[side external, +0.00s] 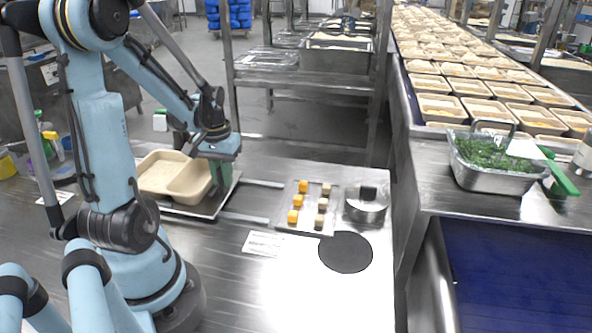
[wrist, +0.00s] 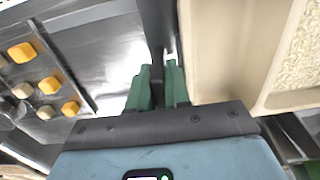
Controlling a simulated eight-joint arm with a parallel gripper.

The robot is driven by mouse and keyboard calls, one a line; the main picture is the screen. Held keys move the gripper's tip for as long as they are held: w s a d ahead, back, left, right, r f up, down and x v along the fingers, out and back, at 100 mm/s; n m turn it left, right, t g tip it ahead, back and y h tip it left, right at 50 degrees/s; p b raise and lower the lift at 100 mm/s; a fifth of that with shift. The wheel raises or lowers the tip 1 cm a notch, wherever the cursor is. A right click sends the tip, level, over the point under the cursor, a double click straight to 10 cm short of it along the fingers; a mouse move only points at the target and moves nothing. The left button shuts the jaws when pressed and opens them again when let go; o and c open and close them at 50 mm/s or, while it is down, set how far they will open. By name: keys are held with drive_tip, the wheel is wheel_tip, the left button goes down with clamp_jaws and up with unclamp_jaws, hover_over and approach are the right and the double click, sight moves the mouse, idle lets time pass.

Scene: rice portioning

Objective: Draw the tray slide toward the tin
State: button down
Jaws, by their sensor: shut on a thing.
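The tray slide (side external: 203,211) is a flat metal plate on two pale rails, at the left of the bench in the side view. A beige two-compartment tray (side external: 188,196) sits on it, and its wall shows at the right of the wrist view (wrist: 225,50). The round metal tin (side external: 366,212) with a dark knob stands to the right, beyond the rails' ends. My gripper (side external: 222,180) is at the slide's right side, beside the tray. In the wrist view its green fingers (wrist: 160,85) are shut on a narrow dark upright part of the slide; the exact contact is partly hidden.
A metal plate (side external: 290,222) with several orange and pale cubes lies between the rails' ends and the tin. A black disc (side external: 345,252) and a white card (side external: 262,244) lie in front. A pan of greens (side external: 490,178) stands on the right counter. The bench between slide and cubes is clear.

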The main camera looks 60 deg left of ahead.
drive_tip(key=w+d, duration=0.8)
drive_tip(key=shift+w, duration=0.1)
drive_tip(key=c, duration=1.4)
unclamp_jaws()
drive_tip(key=shift+c, duration=0.2)
wheel_tip(320, 180, up, 12)
drive_tip(key=d+f+m+t, duration=0.2)
drive_tip(key=d+m+t, duration=0.5)
drive_tip(key=d, duration=0.8)
drive_tip(key=shift+s+m, duration=0.4)
drive_tip(key=shift+m, duration=0.6)
